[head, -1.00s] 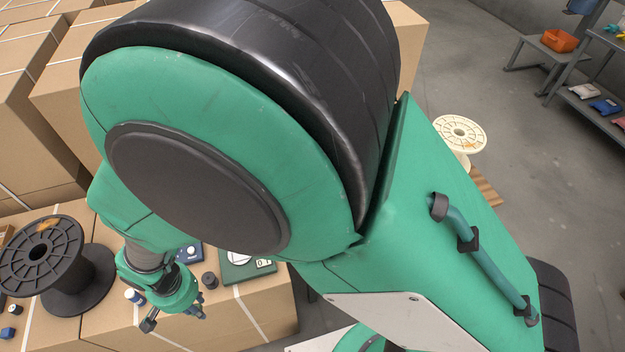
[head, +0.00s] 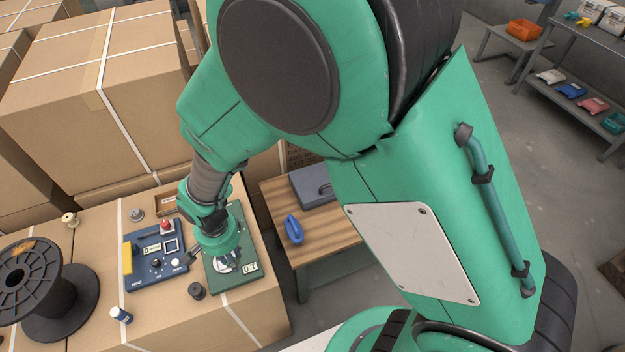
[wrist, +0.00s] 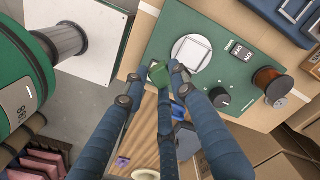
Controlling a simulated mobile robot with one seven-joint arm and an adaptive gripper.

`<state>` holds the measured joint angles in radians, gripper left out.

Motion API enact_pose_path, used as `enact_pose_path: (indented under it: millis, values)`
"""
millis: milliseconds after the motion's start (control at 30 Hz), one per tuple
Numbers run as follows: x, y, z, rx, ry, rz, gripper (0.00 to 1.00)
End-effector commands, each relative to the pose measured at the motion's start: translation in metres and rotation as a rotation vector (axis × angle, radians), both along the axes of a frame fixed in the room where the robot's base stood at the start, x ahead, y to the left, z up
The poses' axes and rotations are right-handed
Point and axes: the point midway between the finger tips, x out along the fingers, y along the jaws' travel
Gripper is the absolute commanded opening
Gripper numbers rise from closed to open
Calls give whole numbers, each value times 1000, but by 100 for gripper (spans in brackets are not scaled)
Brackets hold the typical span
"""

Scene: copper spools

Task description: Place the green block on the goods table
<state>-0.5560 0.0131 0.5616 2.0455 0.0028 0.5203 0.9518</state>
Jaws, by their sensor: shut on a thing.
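My gripper (head: 222,262) is over the green panel (head: 249,254) on a cardboard-box surface in the head view. In the wrist view its blue fingers are shut on a small green block (wrist: 158,75) at their tips. The block appears just off the panel's edge, near the round white disc (wrist: 192,52); whether it touches the panel cannot be told. In the head view the block is not clearly visible. A wooden-topped table (head: 275,207) stands right of the boxes; the frames do not confirm whether it is the goods table.
A blue control box (head: 155,255), a dark knob (head: 196,291) and a black spool (head: 45,290) are on the boxes. Grey shelving (head: 570,60) stands far right.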

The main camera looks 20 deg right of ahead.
Motion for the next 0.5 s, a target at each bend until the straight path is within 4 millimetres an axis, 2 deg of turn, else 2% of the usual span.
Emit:
enact_pose_path:
  millis: [200, 500]
  values:
    - [18, -50, 0, -1, 2, -113, 12]
    - [32, -117, 0, 1, 0, -262, 12]
